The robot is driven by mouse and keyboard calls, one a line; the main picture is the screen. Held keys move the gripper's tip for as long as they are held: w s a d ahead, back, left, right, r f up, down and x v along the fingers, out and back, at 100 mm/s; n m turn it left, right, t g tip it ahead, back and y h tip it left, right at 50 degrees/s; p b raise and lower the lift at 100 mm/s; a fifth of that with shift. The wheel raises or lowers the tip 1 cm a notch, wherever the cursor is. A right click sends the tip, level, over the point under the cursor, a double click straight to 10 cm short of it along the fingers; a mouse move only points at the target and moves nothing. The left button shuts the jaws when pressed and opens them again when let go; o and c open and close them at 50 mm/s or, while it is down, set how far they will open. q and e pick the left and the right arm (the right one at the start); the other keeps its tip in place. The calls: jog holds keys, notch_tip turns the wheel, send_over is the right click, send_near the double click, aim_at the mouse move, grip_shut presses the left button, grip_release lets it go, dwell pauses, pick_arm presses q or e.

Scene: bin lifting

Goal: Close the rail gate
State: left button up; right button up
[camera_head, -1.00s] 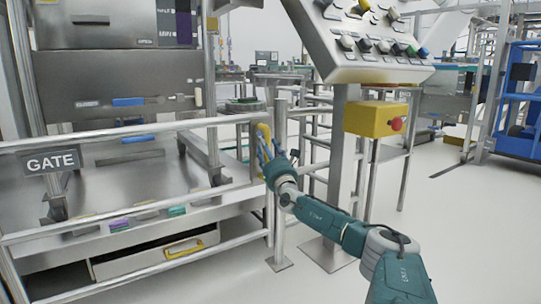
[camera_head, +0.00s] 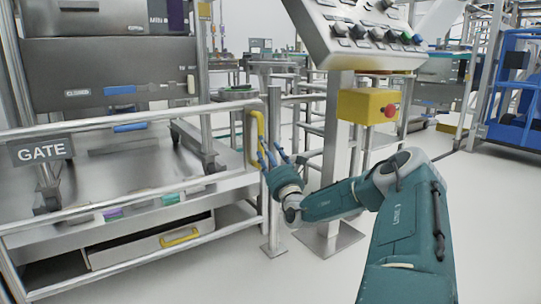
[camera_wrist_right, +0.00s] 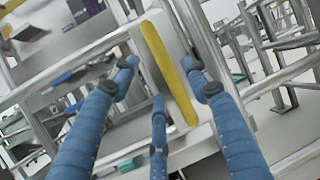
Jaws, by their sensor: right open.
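The rail gate (camera_head: 120,122), silver tubes with a grey GATE sign (camera_head: 42,150), stretches across the left half of the head view. Its right end stands close to an upright metal post (camera_head: 273,190); I cannot tell whether they touch. A yellow handle (camera_head: 254,139) is mounted upright at that end. My right gripper (camera_head: 269,157) is open, with its blue fingers just right of and below the handle's lower part. In the right wrist view the yellow handle (camera_wrist_right: 167,68) shows beyond and between the spread fingers (camera_wrist_right: 165,88), not gripped. My left gripper is out of view.
A control panel (camera_head: 365,40) with a yellow box and red button (camera_head: 368,106) stands on a column right of the gate. A steel machine (camera_head: 110,75) is behind the gate. Blue racking (camera_head: 515,105) is far right.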

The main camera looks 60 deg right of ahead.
jog(key=shift+v, duration=1.15)
jog(key=shift+d, duration=0.1)
